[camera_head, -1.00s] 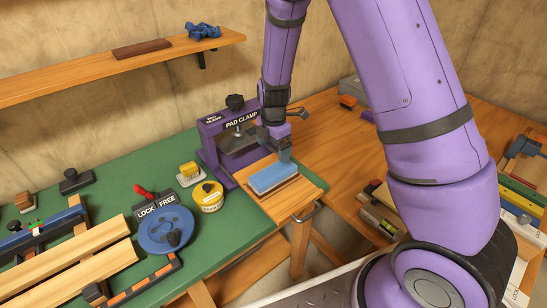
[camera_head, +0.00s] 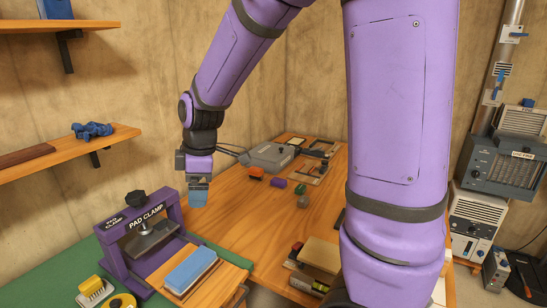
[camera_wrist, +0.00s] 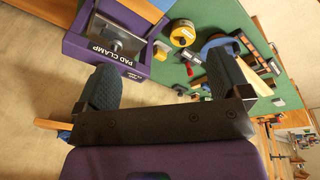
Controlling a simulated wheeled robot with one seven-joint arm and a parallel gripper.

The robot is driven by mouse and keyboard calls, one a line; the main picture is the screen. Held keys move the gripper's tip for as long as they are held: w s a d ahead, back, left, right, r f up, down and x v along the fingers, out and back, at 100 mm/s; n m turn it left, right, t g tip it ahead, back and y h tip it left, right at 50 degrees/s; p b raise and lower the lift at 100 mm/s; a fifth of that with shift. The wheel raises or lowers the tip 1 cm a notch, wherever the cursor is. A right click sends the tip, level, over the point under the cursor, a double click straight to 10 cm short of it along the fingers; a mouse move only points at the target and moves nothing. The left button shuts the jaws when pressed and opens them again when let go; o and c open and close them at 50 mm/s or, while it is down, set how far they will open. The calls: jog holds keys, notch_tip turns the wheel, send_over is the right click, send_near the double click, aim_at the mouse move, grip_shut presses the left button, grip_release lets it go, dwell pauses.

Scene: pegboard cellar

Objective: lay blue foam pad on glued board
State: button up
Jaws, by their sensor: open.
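The blue foam pad (camera_head: 190,268) lies flat on top of a light wooden board (camera_head: 221,284), in front of the purple pad clamp (camera_head: 142,230). A thin wooden layer shows along the pad's lower edge; I cannot tell whether it is a separate piece. My gripper (camera_head: 198,197) hangs above and behind the pad, clear of it and right of the clamp. In the wrist view its two dark fingers (camera_wrist: 162,82) stand wide apart with nothing between them. The clamp shows there at upper left (camera_wrist: 110,42). No glue can be made out.
A grey case (camera_head: 270,155) and small blocks lie farther back on the wooden table (camera_head: 245,210). Wall shelves (camera_head: 70,153) jut out at left.

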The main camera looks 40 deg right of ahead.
jog(key=s+d+r+m+t, duration=0.1)
jog(key=s+r+m, duration=0.3)
jog(key=s, duration=0.3)
jog(key=s+d+r+m+t+h, duration=0.1)
jog(key=s+d+r+m, duration=0.1)
jog(key=s+r+m, duration=0.2)
jog(key=s+d+r+m+t, duration=0.1)
jog(key=s+r+m, duration=0.3)
jog(key=s, duration=0.6)
jog(key=shift+s+d+r+m, duration=0.15)
jog(key=shift+s+r+m, duration=0.1)
jog(key=shift+r+m, duration=0.25)
jog(key=shift+f, duration=0.1)
jog(key=shift+c, duration=0.2)
